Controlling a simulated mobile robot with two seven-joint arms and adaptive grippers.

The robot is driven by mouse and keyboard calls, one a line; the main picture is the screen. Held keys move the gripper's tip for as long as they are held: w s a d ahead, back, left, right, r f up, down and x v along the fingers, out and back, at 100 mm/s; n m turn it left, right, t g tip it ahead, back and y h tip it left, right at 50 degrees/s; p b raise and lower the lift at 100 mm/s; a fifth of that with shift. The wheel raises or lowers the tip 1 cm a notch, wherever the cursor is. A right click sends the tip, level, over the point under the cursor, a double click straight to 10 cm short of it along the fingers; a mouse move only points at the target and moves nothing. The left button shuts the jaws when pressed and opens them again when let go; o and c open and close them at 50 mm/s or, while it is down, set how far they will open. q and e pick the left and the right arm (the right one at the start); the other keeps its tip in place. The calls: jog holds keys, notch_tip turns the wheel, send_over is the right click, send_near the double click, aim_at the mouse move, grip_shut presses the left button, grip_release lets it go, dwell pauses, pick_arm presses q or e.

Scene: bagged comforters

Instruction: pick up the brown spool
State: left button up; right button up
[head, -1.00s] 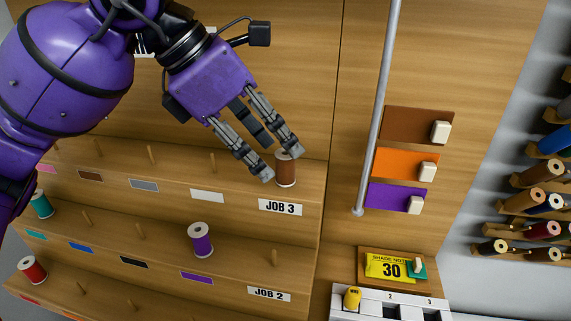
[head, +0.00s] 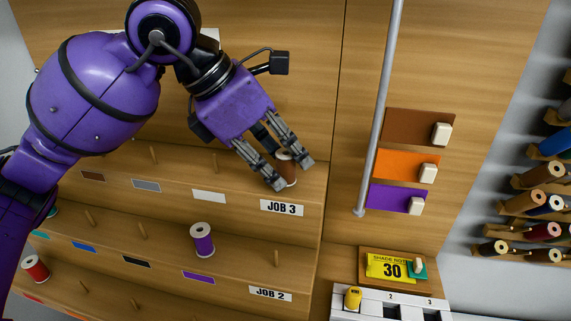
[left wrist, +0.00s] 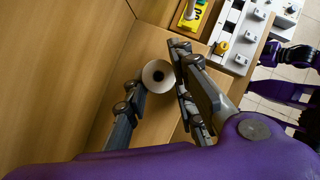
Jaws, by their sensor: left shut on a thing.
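The brown spool (head: 288,170) stands at the right end of the top shelf, above the JOB 3 label (head: 281,208). My left gripper (head: 292,176) is shut on it, with one finger on each side; the fingers hide part of the spool. In the left wrist view the spool's pale round end (left wrist: 158,76) with its dark centre hole shows between the two fingers. I cannot tell whether the spool still touches the shelf. My right gripper does not show clearly in any view.
A purple spool (head: 202,240) stands on the shelf below, and a red spool (head: 35,268) lower left. Bare pegs rise from the shelves. A grey vertical pole (head: 378,110) stands to the right, beside colour cards (head: 405,165). A yellow spool (head: 352,297) sits at the bottom.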

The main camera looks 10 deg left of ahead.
aim_at(280, 154)
pick_arm(q)
notch_tip(280, 154, up, 4)
jog(key=shift+r+p, duration=0.1)
jog(key=shift+p, duration=0.8)
jog(key=s+a+r+p, duration=0.1)
jog(key=s+a+r, duration=0.1)
jog(key=s+r, duration=0.6)
jog(key=shift+s+a+r+p, duration=0.3)
jog(key=shift+s+a+r, duration=0.1)
jog(key=shift+s, duration=2.5)
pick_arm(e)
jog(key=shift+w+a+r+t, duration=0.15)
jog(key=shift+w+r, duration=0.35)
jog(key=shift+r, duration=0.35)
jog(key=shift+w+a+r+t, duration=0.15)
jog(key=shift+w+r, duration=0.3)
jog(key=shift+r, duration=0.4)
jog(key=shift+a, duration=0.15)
